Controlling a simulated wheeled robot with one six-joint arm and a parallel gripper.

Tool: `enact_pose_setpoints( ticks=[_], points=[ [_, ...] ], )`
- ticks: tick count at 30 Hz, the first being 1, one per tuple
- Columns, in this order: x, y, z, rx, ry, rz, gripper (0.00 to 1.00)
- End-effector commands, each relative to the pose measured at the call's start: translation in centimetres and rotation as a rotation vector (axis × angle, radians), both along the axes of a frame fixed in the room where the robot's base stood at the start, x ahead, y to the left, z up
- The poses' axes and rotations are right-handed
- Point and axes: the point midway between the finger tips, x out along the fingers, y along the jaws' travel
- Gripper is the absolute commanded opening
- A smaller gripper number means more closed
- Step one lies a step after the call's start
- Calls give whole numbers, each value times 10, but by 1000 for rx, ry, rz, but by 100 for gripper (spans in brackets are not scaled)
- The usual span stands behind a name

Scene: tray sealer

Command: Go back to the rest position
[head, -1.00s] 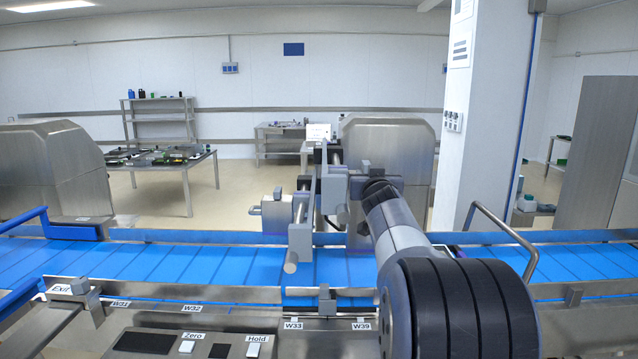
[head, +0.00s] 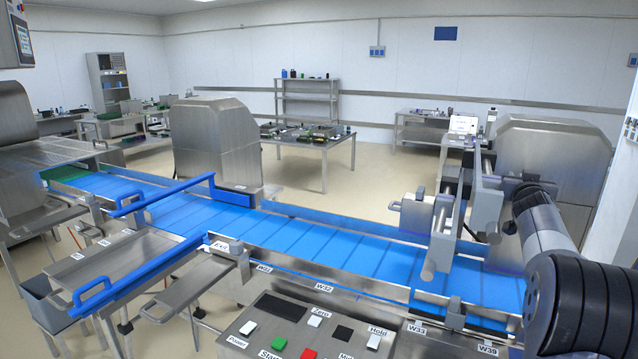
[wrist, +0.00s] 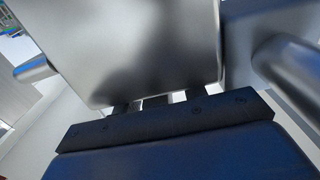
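My arm (head: 545,225) comes in from the lower right of the head view. Its far end is among upright metal plates and rods (head: 440,235) over the right part of the blue belt (head: 300,240). I cannot clearly tell my gripper's fingers apart from that metalwork. In the wrist view a large silver block (wrist: 140,45) fills the upper middle, very close. Below it are a black bar with screws (wrist: 170,122) and a dark blue surface (wrist: 180,155). The fingertips and anything between them cannot be made out.
A control panel (head: 275,307) with Power, Zero and Hold labels is at the front. Blue guard rails (head: 165,193) and a metal tray (head: 105,272) are at left. Rounded steel housings stand behind the belt (head: 213,140) and at right (head: 550,165). Open floor lies beyond.

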Motion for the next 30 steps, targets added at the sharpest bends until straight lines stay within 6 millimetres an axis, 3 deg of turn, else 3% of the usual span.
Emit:
enact_pose_setpoints(
  ticks=[17, 30],
  points=[
    [-3, 2, -2, 0, -1, -2, 40],
    [-54, 26, -1, -1, -2, -4, 40]
  ],
)
